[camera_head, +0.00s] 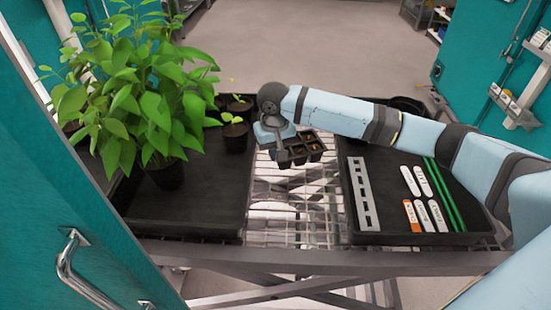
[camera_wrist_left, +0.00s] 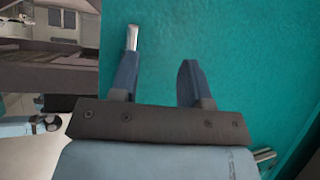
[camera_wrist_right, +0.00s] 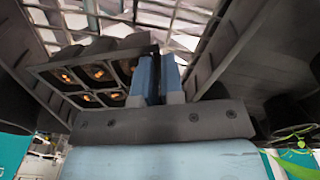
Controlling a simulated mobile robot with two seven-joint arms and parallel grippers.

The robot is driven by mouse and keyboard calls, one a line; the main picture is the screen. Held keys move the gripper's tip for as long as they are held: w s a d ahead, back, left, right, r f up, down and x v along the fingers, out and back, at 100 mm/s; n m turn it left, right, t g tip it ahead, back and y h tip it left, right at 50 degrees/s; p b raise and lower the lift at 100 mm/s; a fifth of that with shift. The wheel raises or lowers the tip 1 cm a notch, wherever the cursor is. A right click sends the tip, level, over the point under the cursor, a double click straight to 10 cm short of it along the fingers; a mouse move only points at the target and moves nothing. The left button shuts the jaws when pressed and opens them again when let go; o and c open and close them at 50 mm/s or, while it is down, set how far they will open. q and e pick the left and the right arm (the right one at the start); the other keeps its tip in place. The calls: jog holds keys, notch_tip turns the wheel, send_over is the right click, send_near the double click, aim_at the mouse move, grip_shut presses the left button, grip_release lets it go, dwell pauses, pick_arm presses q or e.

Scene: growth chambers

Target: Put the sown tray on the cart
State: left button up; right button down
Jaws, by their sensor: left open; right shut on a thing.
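The sown tray (camera_head: 301,151) is a small dark tray with several cells of brown soil. My right gripper (camera_wrist_right: 160,78) is shut on its edge; the tray also shows in the right wrist view (camera_wrist_right: 96,74). It is over the cart's wire top (camera_head: 285,222), in the gap between two black trays. I cannot tell whether it touches the wires. The right arm hides part of the tray's far side. My left gripper (camera_wrist_left: 160,82) is open and empty in front of a teal panel; it is outside the head view.
The left black tray (camera_head: 205,222) holds a tall leafy plant (camera_head: 135,85) and small potted seedlings (camera_head: 235,130). The right black tray (camera_head: 385,237) holds labels (camera_head: 411,215), green sticks (camera_head: 445,195) and a slotted grey strip (camera_head: 363,195). A teal door with a handle (camera_head: 75,265) stands front left.

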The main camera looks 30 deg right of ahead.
jog(key=shift+f, duration=1.45)
jog(key=c, duration=1.2)
grip_release()
jog(key=shift+f, duration=0.1)
jog(key=shift+c, duration=0.2)
notch_tip(320, 180, up, 12)
jog(key=shift+a+b, duration=0.15)
jog(key=shift+b, duration=0.2)
